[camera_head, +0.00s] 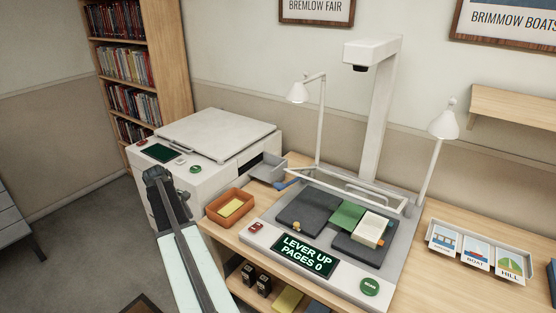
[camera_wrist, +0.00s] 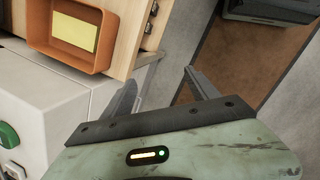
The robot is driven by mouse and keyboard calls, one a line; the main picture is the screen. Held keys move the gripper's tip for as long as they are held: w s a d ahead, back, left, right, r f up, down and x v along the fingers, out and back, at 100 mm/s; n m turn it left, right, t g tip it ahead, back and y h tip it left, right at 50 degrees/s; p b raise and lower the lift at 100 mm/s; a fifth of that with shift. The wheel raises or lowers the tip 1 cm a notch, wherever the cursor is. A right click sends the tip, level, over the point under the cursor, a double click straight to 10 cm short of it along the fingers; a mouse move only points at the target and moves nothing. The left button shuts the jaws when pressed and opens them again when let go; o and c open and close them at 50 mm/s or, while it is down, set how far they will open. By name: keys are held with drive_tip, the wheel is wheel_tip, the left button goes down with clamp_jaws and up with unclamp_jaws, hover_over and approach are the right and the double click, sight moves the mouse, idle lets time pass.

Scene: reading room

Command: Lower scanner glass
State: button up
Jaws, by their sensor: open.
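The book scanner (camera_head: 398,262) stands on the wooden desk. Its display (camera_head: 305,254) reads "LEVER UP PAGES 0". The scanner glass (camera_head: 340,188) shows as a pale clear-centred frame, raised at the back above the dark cradle pads (camera_head: 302,212). A green book (camera_head: 346,215) with a cream page block (camera_head: 370,229) lies open on the pads. My gripper (camera_wrist: 160,84) is open and empty in the wrist view, beside the desk's edge. In the head view it is left of the scanner, in front of the white copier, apart from the glass.
The white copier (camera_head: 218,134) stands left of the desk. An orange tray (camera_head: 230,207) with a yellow pad sits on the desk's left end, also in the wrist view (camera_wrist: 68,55). Two lamps flank the scanner's column (camera_head: 378,120). A card tray (camera_head: 480,240) lies right.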

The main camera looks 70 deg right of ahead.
drive_tip(key=s+d+r+p, duration=0.2)
drive_tip(key=s+d+r, duration=0.15)
drive_tip(key=d, duration=0.35)
drive_tip(key=s+d+r+n+g+p, duration=0.1)
drive_tip(key=s+d+r, duration=0.1)
drive_tip(key=s+d, duration=0.3)
drive_tip(key=s+d+r+p, duration=0.2)
drive_tip(key=s+d+r, duration=0.1)
drive_tip(key=d, duration=0.5)
drive_tip(key=n+g+p, duration=0.1)
drive_tip(key=p, duration=0.1)
approach(279, 185)
drive_tip(key=f, duration=0.1)
drive_tip(key=b+x, duration=0.7)
drive_tip(key=shift+s+d+f, duration=0.15)
drive_tip(key=shift+d+f, duration=0.1)
drive_tip(key=shift+r, duration=0.1)
